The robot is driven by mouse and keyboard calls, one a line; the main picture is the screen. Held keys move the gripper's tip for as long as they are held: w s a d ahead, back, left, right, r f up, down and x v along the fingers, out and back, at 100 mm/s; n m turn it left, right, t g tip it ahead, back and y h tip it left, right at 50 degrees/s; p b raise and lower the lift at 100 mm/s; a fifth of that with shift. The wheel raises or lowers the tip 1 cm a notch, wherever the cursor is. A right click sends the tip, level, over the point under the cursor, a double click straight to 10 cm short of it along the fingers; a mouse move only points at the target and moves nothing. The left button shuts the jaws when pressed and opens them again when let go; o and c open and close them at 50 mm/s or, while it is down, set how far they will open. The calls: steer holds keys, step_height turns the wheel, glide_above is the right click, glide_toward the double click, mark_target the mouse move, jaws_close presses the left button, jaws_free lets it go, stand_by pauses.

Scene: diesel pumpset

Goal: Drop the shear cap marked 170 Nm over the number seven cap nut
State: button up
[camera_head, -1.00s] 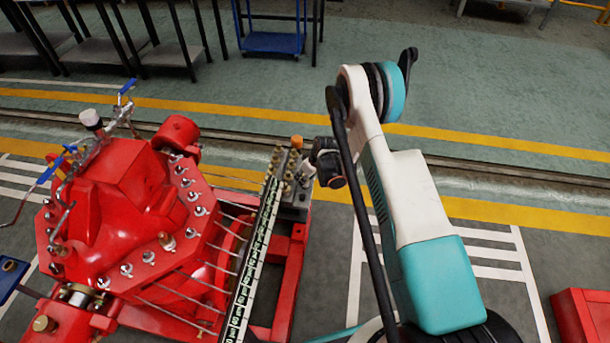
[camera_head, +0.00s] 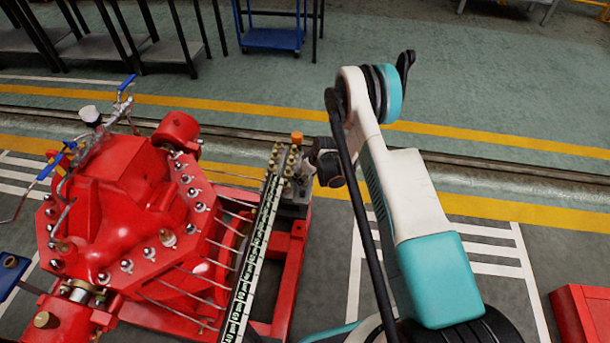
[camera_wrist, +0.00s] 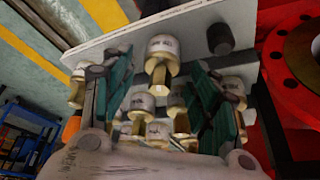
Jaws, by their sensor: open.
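Several shear caps stand on a grey plate at the pumpset's far right corner; in the wrist view they have brass stems and pale, marked tops. The markings are too small to read, so I cannot tell which cap is 170 Nm. One cap (camera_wrist: 162,56) shows between and beyond the green finger pads. My gripper (camera_wrist: 168,98) is open among the caps, with other caps between and below its pads; I cannot tell whether it touches any. In the head view my gripper (camera_head: 306,168) is at the cap group (camera_head: 284,160). Silver cap nuts ring the red cover (camera_head: 110,205); number seven is not identifiable.
A long numbered strip (camera_head: 252,250) runs beside the red pumpset. A brass-coloured fitting (camera_head: 167,237) stands among the nuts. An orange knob (camera_head: 297,138) is by the caps. In the wrist view a dark cylinder (camera_wrist: 220,39) stands near the plate's edge.

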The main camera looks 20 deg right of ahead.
steer(key=shift+r, duration=0.1)
steer(key=v, duration=1.2)
steer(key=shift+w, duration=0.1)
step_height(320, 180, up, 7)
steer(key=p, duration=0.3)
stand_by(0.3)
